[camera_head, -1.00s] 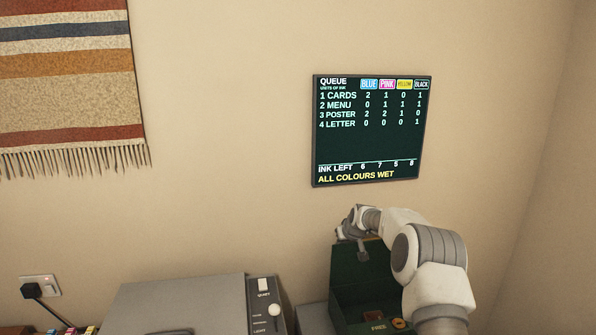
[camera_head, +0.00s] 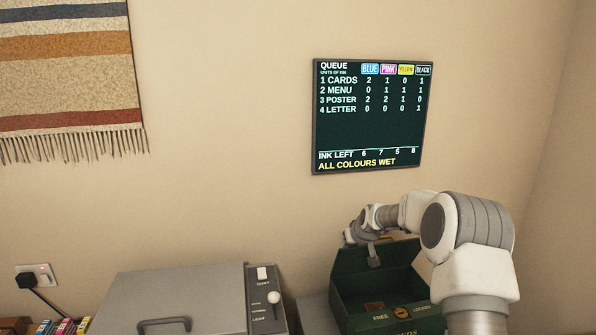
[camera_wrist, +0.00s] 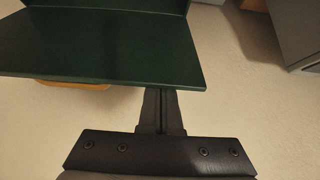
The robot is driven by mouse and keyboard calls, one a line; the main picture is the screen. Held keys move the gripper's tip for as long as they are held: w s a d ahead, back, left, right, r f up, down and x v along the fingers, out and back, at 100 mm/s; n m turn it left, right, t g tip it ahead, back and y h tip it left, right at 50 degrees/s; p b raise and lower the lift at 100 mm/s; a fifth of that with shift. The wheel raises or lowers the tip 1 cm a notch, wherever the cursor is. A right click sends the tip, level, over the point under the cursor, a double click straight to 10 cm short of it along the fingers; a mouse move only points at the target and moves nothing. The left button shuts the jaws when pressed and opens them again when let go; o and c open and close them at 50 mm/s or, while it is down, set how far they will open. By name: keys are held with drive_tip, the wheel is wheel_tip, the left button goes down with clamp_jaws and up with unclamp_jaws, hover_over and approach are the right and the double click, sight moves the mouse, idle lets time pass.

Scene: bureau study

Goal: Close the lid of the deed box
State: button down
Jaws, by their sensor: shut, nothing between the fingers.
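The deed box (camera_head: 365,314) is dark green and stands at the lower right of the head view, its front marked "FREE" and "LOCKED" around a round dial. Its lid (camera_head: 400,254) is open and raised at the back. My gripper (camera_head: 360,238) is at the lid's upper left edge, and my arm hides part of the box's right side. In the wrist view a flat green panel (camera_wrist: 100,45), seemingly the lid, fills the upper left. My shut, empty fingers point at its near edge; whether they touch it I cannot tell.
A grey machine (camera_head: 180,290) with a handle and control panel stands left of the box. Coloured cartridges (camera_head: 62,327) lie at the far left. A queue board (camera_head: 370,118) hangs on the wall above, and a striped hanging (camera_head: 65,80) is at upper left.

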drive_tip(key=shift+s+d+f+b, duration=0.15)
drive_tip(key=shift+s+b, duration=0.2)
drive_tip(key=shift+s, duration=0.3)
drive_tip(key=shift+s+d+f+b, duration=0.1)
drive_tip(key=shift+s+b, duration=0.3)
drive_tip(key=shift+s, duration=0.3)
drive_tip(key=shift+s+d+f+b, duration=0.15)
drive_tip(key=shift+s+b, duration=0.2)
drive_tip(key=shift+s, duration=0.3)
wheel_tip(320, 180, up, 8)
drive_tip(key=p, duration=0.4)
